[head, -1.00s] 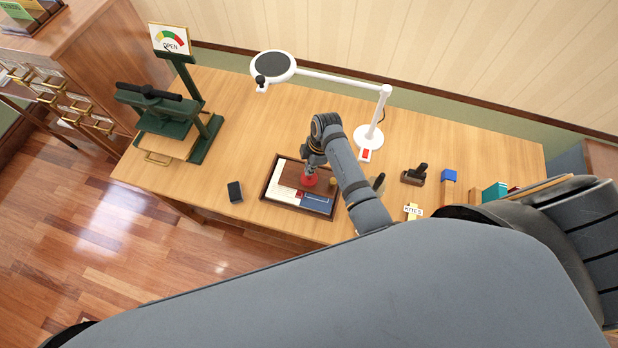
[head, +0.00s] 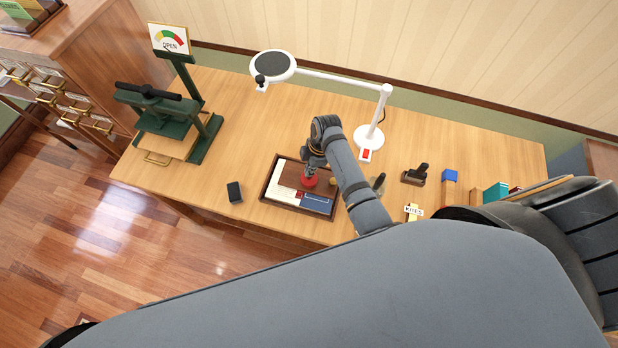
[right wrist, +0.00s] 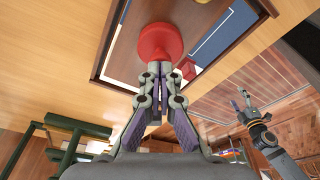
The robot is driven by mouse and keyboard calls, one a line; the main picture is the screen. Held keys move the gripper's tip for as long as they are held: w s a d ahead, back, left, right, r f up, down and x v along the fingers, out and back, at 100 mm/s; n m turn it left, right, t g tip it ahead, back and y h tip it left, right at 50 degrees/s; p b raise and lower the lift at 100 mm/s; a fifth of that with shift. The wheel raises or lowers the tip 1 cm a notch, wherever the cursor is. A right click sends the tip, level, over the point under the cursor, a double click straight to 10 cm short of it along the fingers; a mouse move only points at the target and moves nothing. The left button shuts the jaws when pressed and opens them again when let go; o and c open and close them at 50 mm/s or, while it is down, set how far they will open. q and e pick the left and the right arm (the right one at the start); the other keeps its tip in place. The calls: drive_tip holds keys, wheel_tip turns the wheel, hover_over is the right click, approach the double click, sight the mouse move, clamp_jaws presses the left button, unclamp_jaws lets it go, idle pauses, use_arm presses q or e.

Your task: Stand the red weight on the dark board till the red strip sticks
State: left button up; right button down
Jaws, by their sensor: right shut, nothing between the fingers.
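The red weight (head: 309,182) stands on the dark board (head: 289,177) inside a wood-rimmed tray (head: 266,190). In the right wrist view the weight (right wrist: 160,38) is round and wide, standing on the dark brown board (right wrist: 205,20). My right gripper (head: 311,170) is directly over the weight. Its fingers are shut together at the weight's near side in the right wrist view (right wrist: 160,70), with nothing between them. The red strip cannot be made out; the board and weight may cover it. My left gripper (right wrist: 243,97) shows small in the right wrist view, away from the table.
A white magnifier lamp (head: 368,135) stands behind the tray. A green press (head: 165,125) is at the left, a dark small block (head: 235,192) left of the tray.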

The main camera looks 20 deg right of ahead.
idle(0.4)
wheel_tip(320, 180, up, 3)
drive_tip(key=p, duration=0.2)
drive_tip(key=shift+f+p, duration=0.2)
drive_tip(key=shift+p, duration=0.1)
drive_tip(key=shift+r, duration=2.2)
